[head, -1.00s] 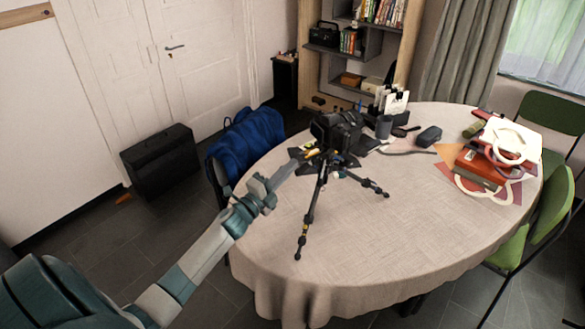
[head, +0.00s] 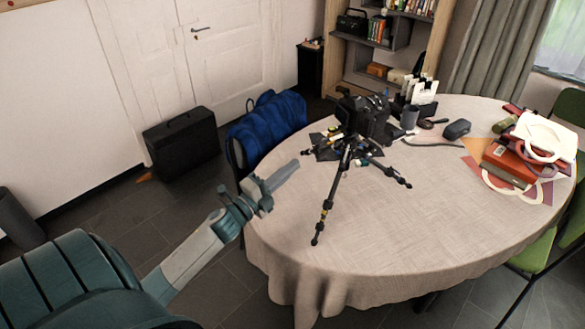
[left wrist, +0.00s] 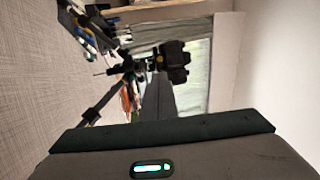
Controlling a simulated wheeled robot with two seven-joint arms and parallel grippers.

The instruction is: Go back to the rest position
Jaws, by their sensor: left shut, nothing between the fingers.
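My left gripper (head: 283,178) is shut and empty, over the left edge of the round table (head: 400,220) with its beige cloth. It is apart from the tripod (head: 330,205), which stands on the table to its right with a black camera (head: 365,116) on top. In the left wrist view the camera (left wrist: 172,62) and part of the tripod show sideways beyond the gripper's dark body. My right gripper shows in neither view.
A blue bag (head: 268,125) is at the table's left edge, and a black case (head: 182,145) stands on the floor by the wall. Books (head: 508,165) and papers lie at the table's right. The floor at left is mostly clear.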

